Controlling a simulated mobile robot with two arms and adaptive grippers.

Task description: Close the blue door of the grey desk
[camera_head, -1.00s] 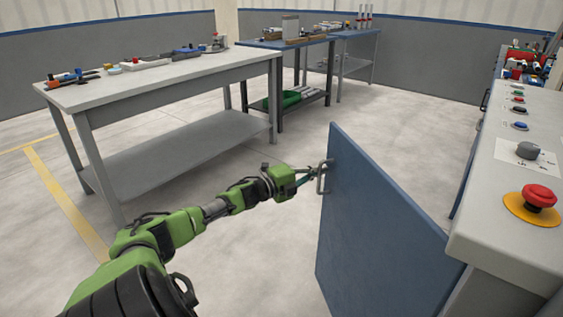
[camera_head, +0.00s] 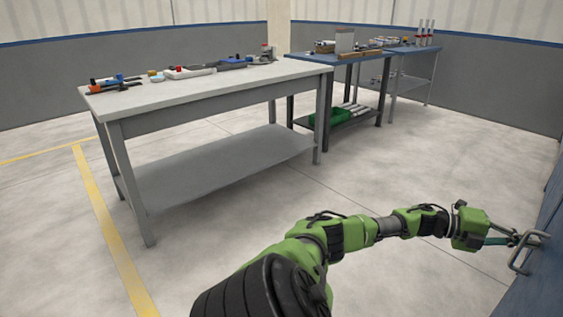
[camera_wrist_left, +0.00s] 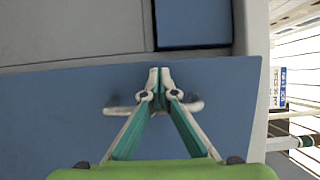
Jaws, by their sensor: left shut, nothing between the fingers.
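The blue door (camera_head: 543,242) shows at the right edge of the head view, cut off by the frame. Its metal handle (camera_head: 519,262) faces my left gripper (camera_head: 535,239). The left gripper is shut, with its fingertips at the handle. In the left wrist view the shut fingertips (camera_wrist_left: 160,75) overlap the middle of the handle (camera_wrist_left: 191,108), whose ends show on both sides; whether they are hooked behind it I cannot tell. The door (camera_wrist_left: 55,115) fills the middle there, with the grey desk (camera_wrist_left: 75,30) beyond its edge. My right gripper is not in view.
A long workbench (camera_head: 215,87) with tools and a lower shelf stands left. Blue-topped tables (camera_head: 360,55) stand behind it. The floor (camera_head: 400,170) between the workbench and the door is clear. A yellow line (camera_head: 105,230) runs along the floor at left.

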